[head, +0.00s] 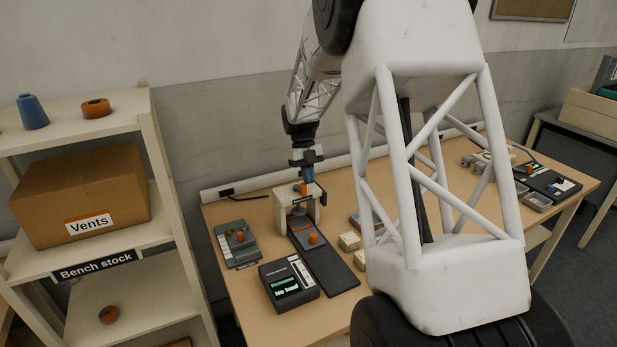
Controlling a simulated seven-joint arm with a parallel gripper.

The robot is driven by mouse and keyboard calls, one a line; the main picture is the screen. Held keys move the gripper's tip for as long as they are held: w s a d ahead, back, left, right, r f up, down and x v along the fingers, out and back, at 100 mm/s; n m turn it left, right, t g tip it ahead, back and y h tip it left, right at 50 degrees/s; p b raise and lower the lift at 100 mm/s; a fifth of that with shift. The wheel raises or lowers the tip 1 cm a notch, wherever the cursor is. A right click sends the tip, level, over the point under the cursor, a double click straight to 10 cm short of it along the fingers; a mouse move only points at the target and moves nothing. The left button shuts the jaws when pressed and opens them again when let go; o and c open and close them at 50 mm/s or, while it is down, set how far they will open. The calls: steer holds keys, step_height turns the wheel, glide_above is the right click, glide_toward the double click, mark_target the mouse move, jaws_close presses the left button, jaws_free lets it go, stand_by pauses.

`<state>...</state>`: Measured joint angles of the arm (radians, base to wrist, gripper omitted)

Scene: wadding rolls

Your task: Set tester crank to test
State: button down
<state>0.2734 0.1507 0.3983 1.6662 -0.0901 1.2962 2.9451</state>
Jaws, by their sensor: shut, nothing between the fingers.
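The tester (284,209) stands on the bench, a small beige frame over a long dark base. An orange knob (303,188) shows at the top of the frame, right under my gripper; it may be the crank's handle. Another orange knob (313,239) stands on the dark base in front. A black display box (288,285) beside it reads "No load". My gripper (308,180) points down over the frame, shut and empty. Its tips are small here, and I cannot tell whether they touch the knob. Any crank position marks are too small to read.
A grey panel with an orange knob (237,245) lies left of the tester. Small pale blocks (349,241) sit to its right. Shelves (135,115) with a "Vents" box (85,195) stand at left. My arm hides the bench's middle; its front left (255,325) is clear.

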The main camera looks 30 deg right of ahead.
steer(key=shift+w+d, duration=0.4)
steer(key=shift+d, duration=0.3)
steer(key=shift+w+d+r, duration=0.25)
steer(key=shift+w+d, duration=0.15)
steer(key=shift+d, duration=0.25)
steer(key=shift+w+d+r, duration=0.25)
steer(key=shift+w+d, duration=0.1)
steer(key=shift+d, duration=0.25)
step_height(320, 180, up, 8)
steer(key=w+d, duration=0.1)
steer(key=d, duration=0.1)
steer(key=shift+w+d+r, duration=0.2)
steer(key=shift+d, duration=0.2)
